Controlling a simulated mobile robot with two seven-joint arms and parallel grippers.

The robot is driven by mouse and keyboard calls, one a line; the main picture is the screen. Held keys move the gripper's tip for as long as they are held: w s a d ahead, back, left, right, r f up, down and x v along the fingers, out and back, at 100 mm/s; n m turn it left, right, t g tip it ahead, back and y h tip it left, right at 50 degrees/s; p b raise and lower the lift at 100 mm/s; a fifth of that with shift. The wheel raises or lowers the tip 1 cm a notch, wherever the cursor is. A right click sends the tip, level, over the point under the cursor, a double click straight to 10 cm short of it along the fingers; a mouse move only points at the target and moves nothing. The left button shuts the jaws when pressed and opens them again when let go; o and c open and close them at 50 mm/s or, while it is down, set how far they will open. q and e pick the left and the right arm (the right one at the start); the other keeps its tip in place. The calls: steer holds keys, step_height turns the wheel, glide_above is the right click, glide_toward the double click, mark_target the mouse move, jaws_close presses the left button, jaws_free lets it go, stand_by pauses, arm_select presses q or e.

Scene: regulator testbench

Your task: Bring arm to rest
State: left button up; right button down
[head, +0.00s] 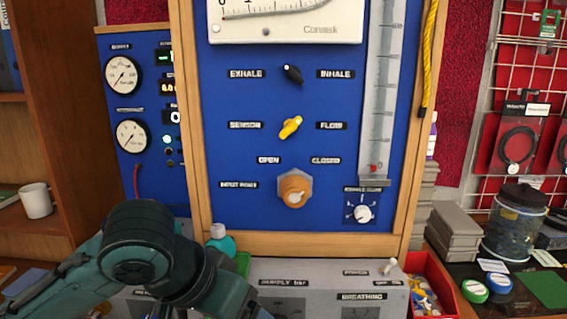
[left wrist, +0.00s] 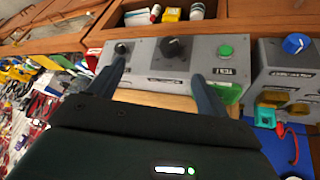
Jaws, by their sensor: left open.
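My left arm (head: 140,245) comes in from the lower left in the head view, bent in front of the bench. Its fingers do not show clearly there. In the left wrist view my left gripper (left wrist: 160,72) is open, its two dark fingers apart with nothing between them. Beyond the fingers is a grey control box with a large black knob (left wrist: 174,48), a small dark knob (left wrist: 121,49) and a green button (left wrist: 226,51). My right gripper is not in view.
The blue test panel (head: 240,110) stands upright in a wooden frame, with a yellow lever (head: 290,127) and an orange-brown knob (head: 295,190). A white mug (head: 36,201) is on the left shelf. A red bin (head: 432,284) and a lidded jar (head: 516,225) are at right.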

arm_select(q)
steer(key=s+a+f+n+t, duration=0.1)
steer(key=s+a+f, duration=0.1)
steer(key=f, duration=0.6)
steer(key=s+a+f+n, duration=0.1)
steer(key=s+f, duration=0.1)
steer(key=f, duration=0.5)
steer(key=s+a+f+n+g+y, duration=0.2)
steer(key=s+a+f+y, duration=0.2)
steer(key=s+a+f, duration=0.7)
steer(key=w+d+f+m+t+h+p, duration=0.1)
steer(key=w+d+f+t+h, duration=0.2)
steer(key=w+d+t, duration=0.3)
steer(key=shift+f+t, duration=0.6)
steer(key=shift+f, duration=0.3)
